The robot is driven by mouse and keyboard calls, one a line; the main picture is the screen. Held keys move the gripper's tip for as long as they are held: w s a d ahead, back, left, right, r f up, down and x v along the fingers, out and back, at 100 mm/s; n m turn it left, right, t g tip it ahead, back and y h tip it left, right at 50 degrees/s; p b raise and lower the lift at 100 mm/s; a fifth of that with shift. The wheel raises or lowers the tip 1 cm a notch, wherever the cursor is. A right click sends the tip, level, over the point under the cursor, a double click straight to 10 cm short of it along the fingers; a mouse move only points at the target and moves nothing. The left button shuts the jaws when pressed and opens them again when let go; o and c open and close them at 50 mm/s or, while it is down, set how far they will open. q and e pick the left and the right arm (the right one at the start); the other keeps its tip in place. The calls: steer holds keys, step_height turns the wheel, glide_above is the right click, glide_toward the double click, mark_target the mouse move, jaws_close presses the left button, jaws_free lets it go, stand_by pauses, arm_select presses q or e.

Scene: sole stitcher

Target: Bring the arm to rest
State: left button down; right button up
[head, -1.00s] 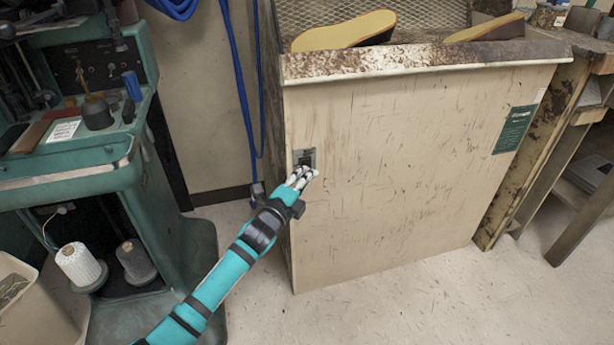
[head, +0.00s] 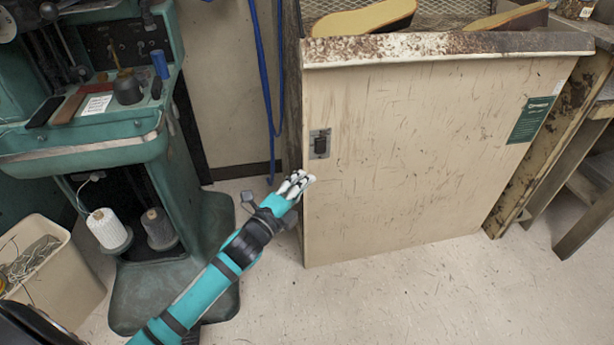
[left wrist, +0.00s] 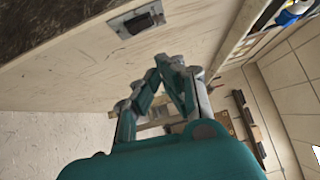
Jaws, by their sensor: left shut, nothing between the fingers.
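My left arm reaches in from the bottom left of the head view. Its left gripper (head: 300,184) is shut and empty, just below a dark rocker switch (head: 320,144) on the cream cabinet (head: 430,150). In the left wrist view the shut fingers (left wrist: 165,65) show in the middle, apart from the switch (left wrist: 138,22) at the top. I do not see my right gripper.
A green stitching machine (head: 90,150) stands at left, with thread spools (head: 108,230) below it. A bin (head: 60,270) sits at lower left. Blue cables (head: 266,90) hang beside the cabinet. Shoe soles (head: 365,17) lie on top. The floor in front is clear.

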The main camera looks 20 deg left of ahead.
steer(key=shift+w, duration=0.1)
stand_by(0.3)
